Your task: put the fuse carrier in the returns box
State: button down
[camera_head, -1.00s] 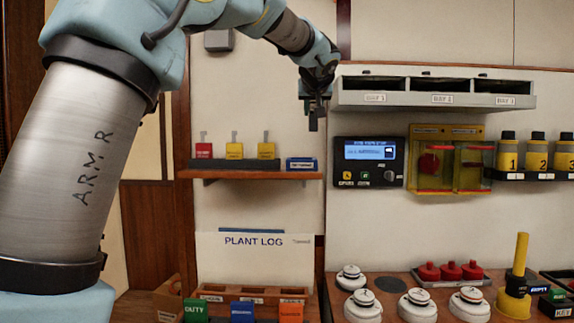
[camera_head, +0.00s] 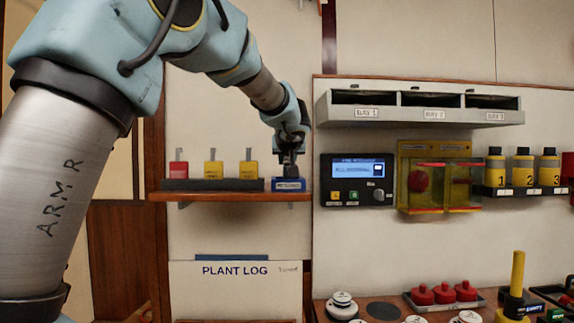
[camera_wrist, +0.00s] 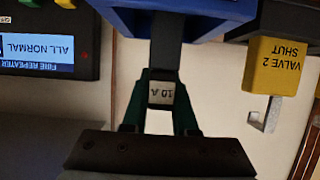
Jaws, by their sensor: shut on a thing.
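The fuse carrier (camera_wrist: 162,50) is a dark grey piece with a white "10 A" label, and my gripper (camera_wrist: 161,82) is shut on it with dark green fingers. In the head view my gripper (camera_head: 290,150) is at the right end of the wall shelf, directly over the blue returns box (camera_head: 289,185). The carrier (camera_head: 290,170) shows as a small dark block beneath the fingers. In the wrist view the blue box (camera_wrist: 203,22) is at the top, and the carrier's far end overlaps it. I cannot tell how far inside it reaches.
Red and yellow valve tags (camera_head: 214,169) stand in a dark holder left of the box on the shelf (camera_head: 230,196). The fire repeater panel (camera_head: 357,180) is close on the right. The grey bay unit (camera_head: 420,108) is above it.

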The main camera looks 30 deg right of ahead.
jog(key=shift+f, duration=0.45)
jog(key=c, duration=0.7)
grip_release()
jog(key=shift+r, duration=0.1)
jog(key=shift+s+a, duration=0.1)
jog(key=shift+s, duration=0.2)
jog(key=b+v, duration=0.5)
jog(key=v, duration=0.6)
jog(key=shift+s+a+r, duration=0.1)
jog(key=shift+s+a, duration=0.05)
jog(key=shift+s, duration=0.05)
